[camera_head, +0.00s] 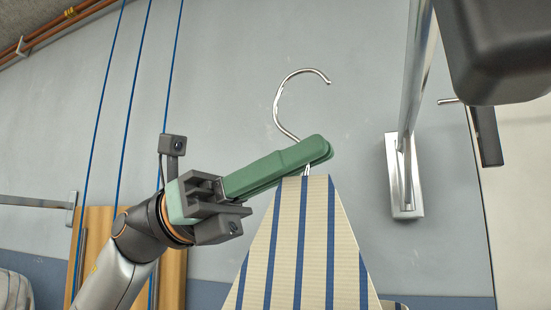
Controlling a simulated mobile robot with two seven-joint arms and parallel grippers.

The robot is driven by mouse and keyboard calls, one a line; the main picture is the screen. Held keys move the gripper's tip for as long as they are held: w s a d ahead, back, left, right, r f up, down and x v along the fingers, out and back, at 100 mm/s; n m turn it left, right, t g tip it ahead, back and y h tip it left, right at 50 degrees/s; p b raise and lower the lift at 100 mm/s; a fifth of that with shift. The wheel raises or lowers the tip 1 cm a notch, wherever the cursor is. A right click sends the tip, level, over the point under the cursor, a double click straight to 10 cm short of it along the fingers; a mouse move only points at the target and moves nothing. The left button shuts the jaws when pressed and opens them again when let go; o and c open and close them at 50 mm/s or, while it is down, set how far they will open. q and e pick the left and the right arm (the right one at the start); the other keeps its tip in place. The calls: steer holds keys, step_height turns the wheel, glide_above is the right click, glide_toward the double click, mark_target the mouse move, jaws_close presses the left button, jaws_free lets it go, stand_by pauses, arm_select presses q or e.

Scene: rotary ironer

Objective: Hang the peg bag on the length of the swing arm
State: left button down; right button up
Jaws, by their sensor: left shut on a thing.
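The peg bag (300,250) is cream with blue stripes and hangs below a chrome hook (277,105) that curves up and opens to the right. My left gripper (318,151) reaches in from the left, its long green fingers shut on the bag's hanger just under the hook. The fingers hide part of the hook's stem. A chrome bar (418,75), seemingly the swing arm, runs from a wall plate (402,185) up out of the picture, right of the hook and apart from it. The bag's lower end is cut off. My right gripper is not seen.
A large dark block (495,50) fills the top right corner; I cannot tell what it is. A chrome rail (35,200) and wooden boards (172,270) are at the left. Blue cords (132,90) run up the wall. Bare grey wall lies between hook and bar.

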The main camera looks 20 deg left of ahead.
mark_target(272, 243)
arm_select(q)
steer(key=d+f+b, duration=0.1)
steer(key=d+f, duration=0.1)
steer(key=d, duration=0.7)
steer(key=shift+b, duration=0.35)
stand_by(0.4)
steer(key=shift+a+f+b, duration=0.1)
steer(key=shift+f+b, duration=0.2)
steer(key=shift+f, duration=0.15)
stand_by(0.3)
steer(key=c, duration=0.9)
jaws_free()
steer(key=shift+c, duration=0.2)
steer(key=shift+f, duration=0.1)
steer(key=b+v, duration=0.3)
steer(key=v, duration=0.9)
steer(key=shift+a, duration=0.2)
steer(key=shift+f, duration=0.1)
